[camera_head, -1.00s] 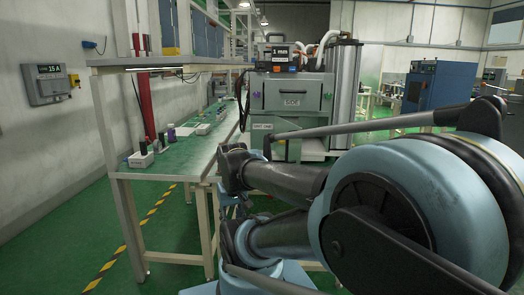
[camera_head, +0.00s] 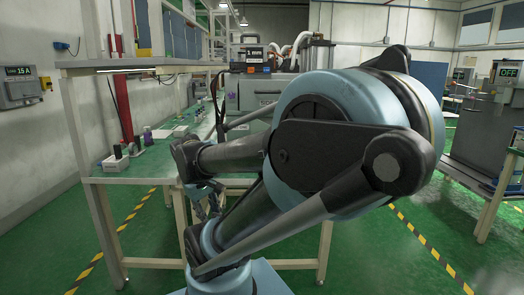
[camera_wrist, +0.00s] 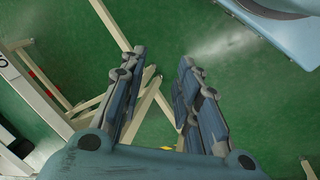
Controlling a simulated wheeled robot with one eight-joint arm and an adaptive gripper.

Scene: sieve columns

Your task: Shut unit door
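The grey-green unit (camera_head: 248,90) stands at the back centre in the head view, with a "1 mm" box on top. My arm covers most of its front, so I cannot tell whether its door is open or shut. My gripper (camera_wrist: 162,58) is open and empty in the wrist view, its two fingers apart over the green floor. In the head view it hangs low beside the workbench, mostly hidden by my arm, well short of the unit.
A long workbench (camera_head: 135,178) with small bottles runs along the left. A dark cabinet or bench (camera_head: 480,135) and a panel reading "OFF" (camera_head: 509,69) are at the right. Green floor (camera_head: 400,262) with yellow-black tape is clear at the front right.

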